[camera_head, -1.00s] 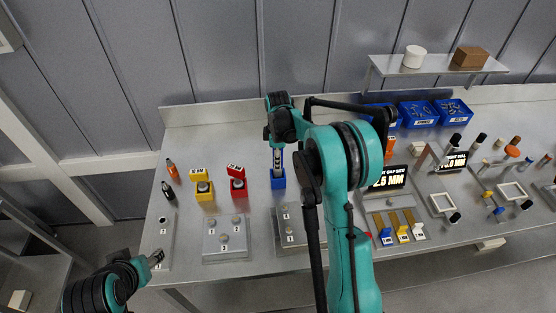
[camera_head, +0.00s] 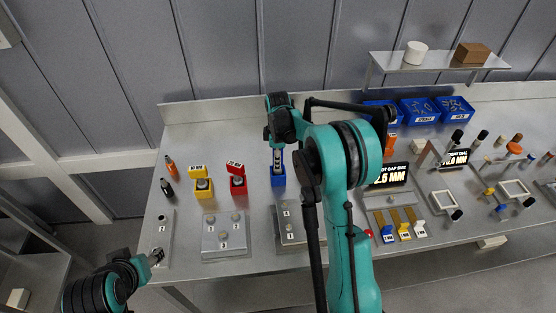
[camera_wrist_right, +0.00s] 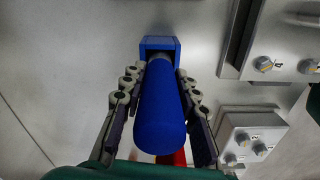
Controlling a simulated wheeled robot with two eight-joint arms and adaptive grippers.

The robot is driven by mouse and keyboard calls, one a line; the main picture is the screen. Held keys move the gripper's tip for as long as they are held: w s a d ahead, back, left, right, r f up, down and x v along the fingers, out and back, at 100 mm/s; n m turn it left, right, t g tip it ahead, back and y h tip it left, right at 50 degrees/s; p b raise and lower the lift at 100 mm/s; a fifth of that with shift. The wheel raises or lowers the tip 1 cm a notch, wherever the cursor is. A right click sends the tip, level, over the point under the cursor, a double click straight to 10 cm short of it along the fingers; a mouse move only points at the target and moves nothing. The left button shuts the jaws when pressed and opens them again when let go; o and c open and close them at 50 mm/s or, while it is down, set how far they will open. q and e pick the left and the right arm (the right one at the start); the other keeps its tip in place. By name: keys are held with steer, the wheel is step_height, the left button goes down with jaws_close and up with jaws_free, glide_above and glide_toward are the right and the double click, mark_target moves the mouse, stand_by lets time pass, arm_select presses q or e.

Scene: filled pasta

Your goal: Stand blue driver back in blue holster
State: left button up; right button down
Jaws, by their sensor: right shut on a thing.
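The blue driver (camera_wrist_right: 160,112) has a thick, rounded blue handle, seen end-on in the right wrist view. My right gripper (camera_wrist_right: 160,88) is shut on this handle, one finger on each side. The blue holster (camera_wrist_right: 161,42) is a square block just beyond the driver, in line with it. In the head view my right gripper (camera_head: 277,162) is low over the blue holster (camera_head: 278,180), pointing down. The handle hides the driver's shaft, so how far it sits in the holster cannot be told. My left gripper (camera_head: 157,257) is empty near the front left table edge; its finger gap is unclear.
Left of the blue holster stand a red holster (camera_head: 238,185) and a yellow holster (camera_head: 204,187). Orange (camera_head: 171,165) and black (camera_head: 167,188) bottles stand further left. A grey plate with numbered knobs (camera_head: 224,240) lies in front. Blue bins (camera_head: 419,108) stand behind right.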

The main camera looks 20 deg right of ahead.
steer(key=shift+f+b, duration=0.35)
steer(key=shift+f, duration=0.15)
stand_by(0.3)
steer(key=c, duration=1.1)
jaws_free()
steer(key=shift+o, duration=0.2)
step_height(320, 180, up, 12)
